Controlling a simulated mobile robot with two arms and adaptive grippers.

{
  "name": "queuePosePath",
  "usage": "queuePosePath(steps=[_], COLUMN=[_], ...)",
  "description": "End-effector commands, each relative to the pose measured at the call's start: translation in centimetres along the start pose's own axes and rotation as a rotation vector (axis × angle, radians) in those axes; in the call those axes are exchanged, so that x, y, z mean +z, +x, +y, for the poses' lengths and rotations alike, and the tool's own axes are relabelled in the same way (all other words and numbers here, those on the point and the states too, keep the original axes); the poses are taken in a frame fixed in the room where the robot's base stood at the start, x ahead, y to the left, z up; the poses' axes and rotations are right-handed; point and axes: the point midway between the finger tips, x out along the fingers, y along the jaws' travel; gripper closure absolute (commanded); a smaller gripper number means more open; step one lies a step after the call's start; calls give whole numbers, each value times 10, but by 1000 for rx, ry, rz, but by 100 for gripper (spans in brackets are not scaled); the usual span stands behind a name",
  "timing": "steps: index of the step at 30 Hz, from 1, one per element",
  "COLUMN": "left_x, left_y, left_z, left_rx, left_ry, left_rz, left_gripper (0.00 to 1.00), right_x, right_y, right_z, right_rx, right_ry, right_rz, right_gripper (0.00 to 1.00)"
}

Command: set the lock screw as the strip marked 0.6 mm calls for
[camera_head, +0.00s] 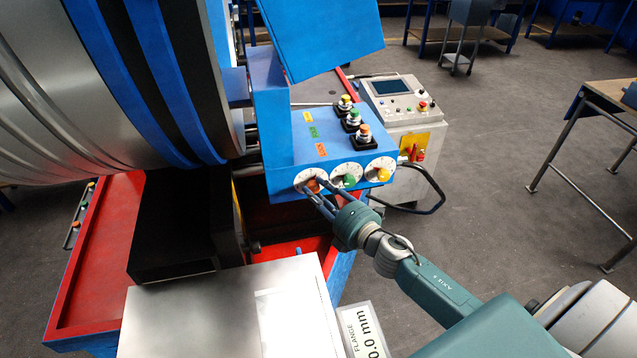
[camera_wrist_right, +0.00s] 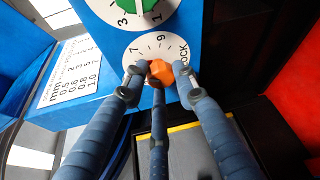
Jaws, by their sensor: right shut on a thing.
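The lock screw is an orange knob (camera_wrist_right: 160,71) on a white numbered dial (camera_wrist_right: 137,52) lettered "LOCK", partly covered, in the right wrist view. In the head view this dial (camera_head: 304,175) is the leftmost of three on the blue box's front. My right gripper (camera_wrist_right: 158,74) is shut on the orange knob, its fingers around it; in the head view the gripper (camera_head: 318,190) reaches it from below right. A white chart (camera_wrist_right: 72,72) shows mm rows 0.5, 0.6, 0.8 and 1.0; its other columns are hard to read. My left gripper is not in view.
A green knob (camera_head: 349,180) and a yellow knob (camera_head: 383,175) sit right of the orange one. Several push buttons (camera_head: 353,119) stand on the box top. A white label (camera_head: 362,334) reads "FLANGE" and an unclear mm value, beside a metal sheet (camera_head: 200,315).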

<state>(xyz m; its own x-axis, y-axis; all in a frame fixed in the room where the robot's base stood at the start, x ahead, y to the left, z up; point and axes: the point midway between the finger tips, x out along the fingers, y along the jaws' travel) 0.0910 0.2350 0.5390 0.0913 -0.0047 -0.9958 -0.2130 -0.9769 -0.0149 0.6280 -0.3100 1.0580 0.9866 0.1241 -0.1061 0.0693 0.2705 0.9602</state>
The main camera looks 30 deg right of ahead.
Motion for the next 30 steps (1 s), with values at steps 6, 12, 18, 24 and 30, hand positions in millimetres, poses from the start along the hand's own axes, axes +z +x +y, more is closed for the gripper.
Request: queuePosePath(steps=[6,12,18,24,30], left_x=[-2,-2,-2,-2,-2], left_y=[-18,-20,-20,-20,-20], left_z=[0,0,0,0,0], left_rx=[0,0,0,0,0], left_ry=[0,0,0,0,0], left_rz=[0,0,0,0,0], left_gripper=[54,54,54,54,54], right_x=[0,0,-1,-2,-3], right_y=[-1,0,0,1,1], right_z=[2,3,4,5,5], right_rx=[-84,-154,-225,-290,-337], right_ry=[-198,-374,-543,-689,-802], right_rz=[4,2,2,1,1], right_gripper=[98,98,98,98,98])
